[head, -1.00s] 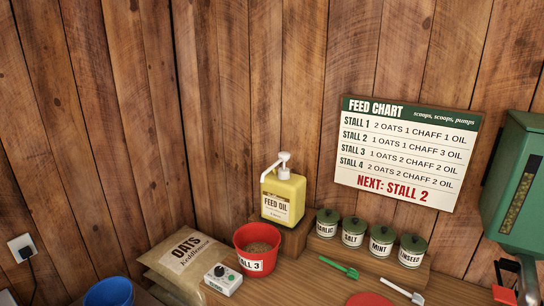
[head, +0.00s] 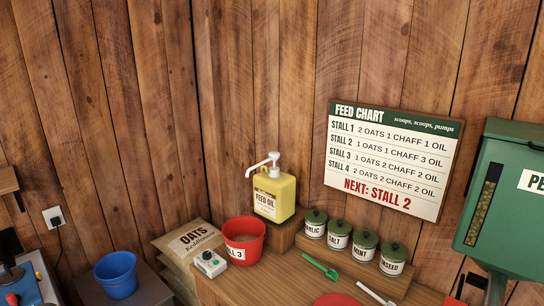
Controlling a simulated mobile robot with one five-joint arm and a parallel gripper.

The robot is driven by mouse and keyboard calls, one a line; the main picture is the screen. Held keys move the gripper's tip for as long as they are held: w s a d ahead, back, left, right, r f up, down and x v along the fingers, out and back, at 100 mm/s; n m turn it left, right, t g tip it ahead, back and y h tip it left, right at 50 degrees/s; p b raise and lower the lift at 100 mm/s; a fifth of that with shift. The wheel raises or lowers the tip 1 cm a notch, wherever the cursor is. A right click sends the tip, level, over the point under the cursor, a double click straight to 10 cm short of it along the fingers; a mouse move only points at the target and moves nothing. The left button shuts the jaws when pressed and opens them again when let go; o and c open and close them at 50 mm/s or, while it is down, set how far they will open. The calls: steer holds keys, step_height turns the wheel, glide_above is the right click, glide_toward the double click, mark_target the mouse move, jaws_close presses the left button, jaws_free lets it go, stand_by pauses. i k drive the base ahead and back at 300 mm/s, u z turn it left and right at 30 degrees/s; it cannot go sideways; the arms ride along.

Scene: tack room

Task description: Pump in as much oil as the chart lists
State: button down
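The feed chart (head: 393,160) hangs on the plank wall. Its columns are scoops, scoops, pumps; the Stall 2 row reads 1 oats, 1 chaff, 3 oil, and the Stall 3 row reads 1 oats, 2 chaff, 2 oil. Red print says "NEXT: STALL 2". The yellow feed oil bottle (head: 265,203) stands upright on a wooden block, its white pump head (head: 274,158) up and its spout pointing left. The red bucket (head: 244,249) stands below and left of it; its partly hidden label ends in "ALL 3". Feed shows inside. My gripper is not in view.
Several green-lidded jars (head: 338,240) stand right of the oil. A green scoop (head: 321,267) and a white scoop (head: 374,293) lie in front. A small device with a dial (head: 211,263) and an oats sack (head: 190,241) are left. A blue bucket (head: 116,273) and a green dispenser (head: 508,205) flank the bench.

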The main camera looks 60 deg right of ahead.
mark_target(273, 155)
steer(key=z, duration=0.2)
steer(key=i, duration=0.9)
steer(key=u, duration=0.1)
